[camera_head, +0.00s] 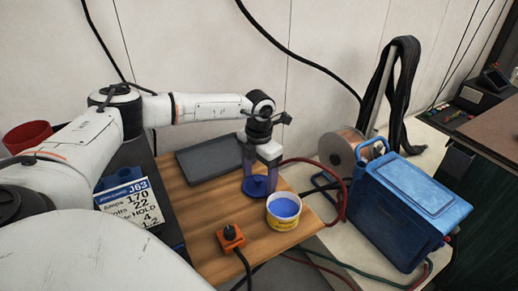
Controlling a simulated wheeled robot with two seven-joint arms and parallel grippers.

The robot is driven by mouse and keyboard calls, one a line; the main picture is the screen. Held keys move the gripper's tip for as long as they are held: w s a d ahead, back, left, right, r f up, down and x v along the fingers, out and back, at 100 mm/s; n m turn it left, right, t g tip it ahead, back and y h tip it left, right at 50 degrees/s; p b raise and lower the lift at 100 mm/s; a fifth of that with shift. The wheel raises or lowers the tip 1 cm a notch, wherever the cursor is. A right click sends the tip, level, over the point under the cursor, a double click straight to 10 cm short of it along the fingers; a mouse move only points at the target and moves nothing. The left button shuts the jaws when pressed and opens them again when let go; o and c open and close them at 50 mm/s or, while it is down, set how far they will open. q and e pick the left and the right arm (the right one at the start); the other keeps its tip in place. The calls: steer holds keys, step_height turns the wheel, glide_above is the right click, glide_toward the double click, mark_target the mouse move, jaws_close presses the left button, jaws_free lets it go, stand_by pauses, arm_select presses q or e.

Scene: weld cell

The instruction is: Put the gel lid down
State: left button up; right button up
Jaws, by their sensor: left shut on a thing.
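My left arm reaches in from the left and its gripper (262,172) points down over the wooden board. It is shut on the gel lid (256,187), a round blue disc low between the fingers. The lid is close to the board; I cannot tell whether it touches. The gel tub (284,222), pale with a yellow label, stands open just to the right and nearer, with blue gel (284,207) showing inside. The fingers partly hide the lid. My right gripper is not in view.
The wooden board (196,203) holds a dark grey tray (208,158) behind and an orange block (230,238) with a black cable in front. A settings card (125,196) stands left. A wire spool (343,147) and blue machine (405,210) stand right, with red hose between.

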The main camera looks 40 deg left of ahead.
mark_target(259, 178)
arm_select(q)
steer(key=o, duration=1)
step_height(259, 178, up, 12)
steer(key=shift+r, duration=0.15)
